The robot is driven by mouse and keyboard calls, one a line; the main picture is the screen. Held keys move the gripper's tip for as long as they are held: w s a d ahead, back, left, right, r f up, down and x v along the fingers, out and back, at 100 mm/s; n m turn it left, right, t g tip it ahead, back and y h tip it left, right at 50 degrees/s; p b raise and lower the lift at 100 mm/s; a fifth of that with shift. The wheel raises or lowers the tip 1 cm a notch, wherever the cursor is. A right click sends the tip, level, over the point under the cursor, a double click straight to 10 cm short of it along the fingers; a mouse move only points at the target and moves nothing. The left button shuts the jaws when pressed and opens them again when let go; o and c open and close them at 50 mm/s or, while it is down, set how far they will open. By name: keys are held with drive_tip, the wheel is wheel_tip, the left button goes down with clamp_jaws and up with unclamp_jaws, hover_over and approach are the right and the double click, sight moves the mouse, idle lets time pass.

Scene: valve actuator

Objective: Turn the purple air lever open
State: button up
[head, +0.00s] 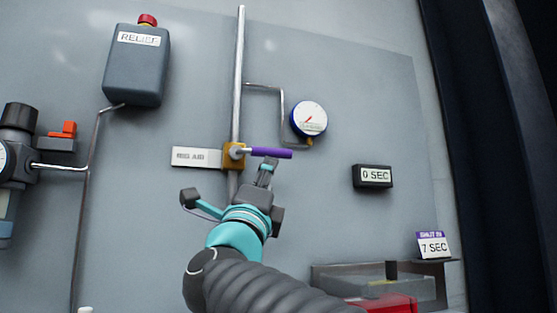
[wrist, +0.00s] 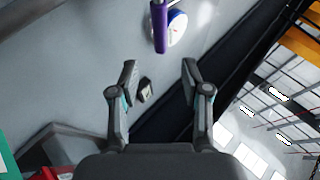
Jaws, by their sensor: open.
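The purple air lever (head: 271,153) sticks out to the right from a brass valve (head: 234,155) on the vertical silver pipe, crosswise to that pipe. My gripper (head: 266,166) is just below the lever in the head view and overlaps its lower edge there; I cannot tell whether they touch. In the wrist view the lever (wrist: 159,26) shows at the top, beyond and between the spread fingers of my gripper (wrist: 159,72). The gripper is open, with nothing between its fingers.
A round gauge (head: 309,119) is right of the lever, and a label plate (head: 196,157) is left of the valve. A "0 SEC" display (head: 373,176) and a "7 SEC" card (head: 433,245) are further right. A grey relief tank (head: 137,65) hangs upper left. A tray with red contents (head: 330,277) is lower right.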

sight(277, 155)
drive_tip(key=p+x, duration=0.3)
drive_tip(key=x, duration=0.8)
clamp_jaws()
